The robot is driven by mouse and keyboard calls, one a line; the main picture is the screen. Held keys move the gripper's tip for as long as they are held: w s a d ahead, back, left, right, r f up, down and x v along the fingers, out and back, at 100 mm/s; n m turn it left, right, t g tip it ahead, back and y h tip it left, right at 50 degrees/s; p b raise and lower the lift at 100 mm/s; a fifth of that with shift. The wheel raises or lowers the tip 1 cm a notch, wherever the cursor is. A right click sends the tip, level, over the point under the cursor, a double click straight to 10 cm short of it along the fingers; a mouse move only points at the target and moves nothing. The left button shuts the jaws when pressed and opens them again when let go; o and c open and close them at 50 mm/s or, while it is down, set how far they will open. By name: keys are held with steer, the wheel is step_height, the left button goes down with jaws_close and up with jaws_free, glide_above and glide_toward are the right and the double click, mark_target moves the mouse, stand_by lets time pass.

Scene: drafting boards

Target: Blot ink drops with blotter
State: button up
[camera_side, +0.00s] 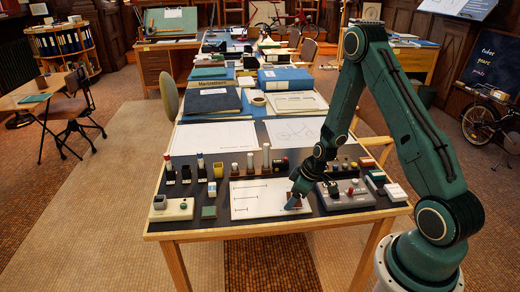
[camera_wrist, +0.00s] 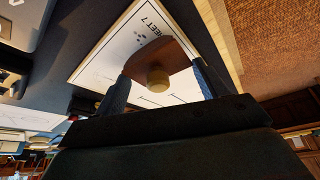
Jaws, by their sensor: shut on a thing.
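My gripper (camera_side: 297,195) is low over the right part of a white sheet (camera_side: 255,205) at the front of the drafting table. In the wrist view, its two blue fingers (camera_wrist: 158,84) are shut on a brown wooden blotter (camera_wrist: 163,56) with a round pale knob (camera_wrist: 158,79). The blotter is over the sheet (camera_wrist: 100,66); I cannot tell whether it touches. The sheet bears "SHEET 7" lettering and drawn lines. Small dark specks (camera_wrist: 138,38) show beside the lettering; I cannot tell whether they are ink drops. The blotter's underside and the paper beneath it are hidden.
Upright bottles and stamps (camera_side: 218,170) stand behind the sheet. A cream box (camera_side: 172,209) is to its left, and a grey box with knobs (camera_side: 346,194) is close at its right. Larger drawings (camera_side: 213,137) lie farther back. The table's front edge is near.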

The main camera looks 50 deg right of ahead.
mark_target(300, 200)
steer(key=shift+f, duration=0.55)
stand_by(1.4)
steer(key=shift+s+d, duration=0.15)
steer(key=shift+s+d, duration=0.9)
steer(key=shift+s, duration=0.15)
steer(key=shift+w+a, duration=0.1)
steer(key=shift+w, duration=0.05)
stand_by(0.5)
steer(key=shift+w+a, duration=0.9)
steer(key=shift+w, duration=0.1)
steer(key=shift+c, duration=0.4)
steer(key=shift+w+a, duration=0.25)
steer(key=shift+w+a, duration=0.25)
steer(key=shift+w+a+r, duration=0.1)
steer(key=shift+w+a, duration=0.5)
steer(key=shift+w, duration=0.05)
